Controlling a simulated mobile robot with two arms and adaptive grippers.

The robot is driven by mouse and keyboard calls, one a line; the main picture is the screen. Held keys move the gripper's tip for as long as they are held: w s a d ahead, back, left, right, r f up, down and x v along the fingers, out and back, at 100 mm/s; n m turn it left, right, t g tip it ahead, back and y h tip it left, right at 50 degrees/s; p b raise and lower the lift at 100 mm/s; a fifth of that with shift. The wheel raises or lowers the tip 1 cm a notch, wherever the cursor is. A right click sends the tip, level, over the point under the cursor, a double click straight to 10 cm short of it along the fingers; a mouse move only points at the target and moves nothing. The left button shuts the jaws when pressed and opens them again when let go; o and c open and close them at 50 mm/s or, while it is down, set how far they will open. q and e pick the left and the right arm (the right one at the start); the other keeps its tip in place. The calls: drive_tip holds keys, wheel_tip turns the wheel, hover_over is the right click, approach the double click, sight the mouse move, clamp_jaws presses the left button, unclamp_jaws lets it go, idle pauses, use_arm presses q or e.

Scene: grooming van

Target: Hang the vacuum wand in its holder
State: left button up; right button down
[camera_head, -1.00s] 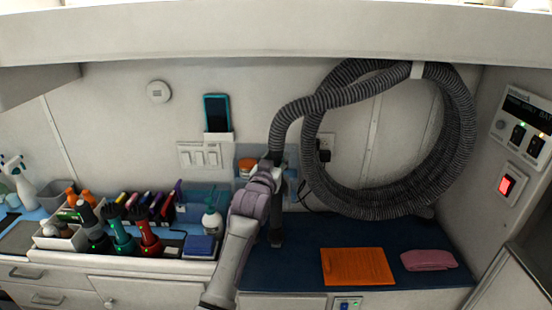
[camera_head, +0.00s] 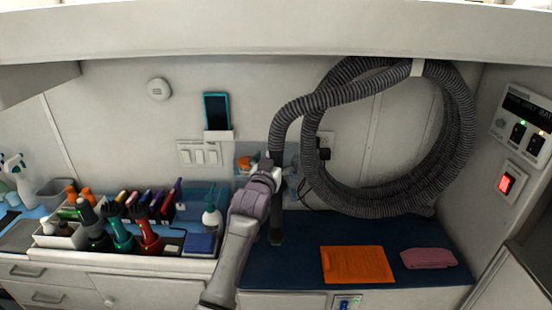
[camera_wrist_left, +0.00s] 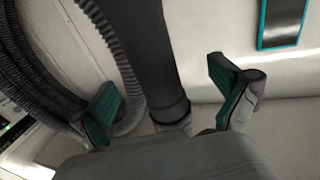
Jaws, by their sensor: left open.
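The vacuum wand (camera_head: 277,222) is a dark upright tube against the back wall. Its lower end is at the blue counter mat, and its upper part joins the ribbed grey hose (camera_head: 295,108). My left gripper (camera_head: 274,166) is at the wand's upper part, seen from behind. In the left wrist view, the green-padded fingers of my left gripper (camera_wrist_left: 164,92) are open, with the dark wand (camera_wrist_left: 150,50) between them and a gap on the right side. The wand's holder cannot be made out; my gripper and the wand cover that part of the wall. My right gripper is not in view.
Hose coils (camera_head: 455,140) hang on the wall at right. An orange folder (camera_head: 357,265) and a pink cloth (camera_head: 429,258) lie on the blue mat (camera_head: 300,250). Bottles and clippers crowd the counter at left. A phone (camera_head: 216,112) sits on the wall. An overhead cabinet edge (camera_head: 270,35) runs above.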

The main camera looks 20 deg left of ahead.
use_arm(q)
drive_tip(key=shift+r, duration=0.1)
idle(0.4)
drive_tip(key=shift+s, duration=0.2)
drive_tip(key=s+p, duration=0.6)
drive_tip(key=s, duration=0.3)
drive_tip(key=shift+s+d, duration=0.2)
drive_tip(key=shift+s, duration=0.15)
idle(0.7)
drive_tip(key=shift+f, duration=0.2)
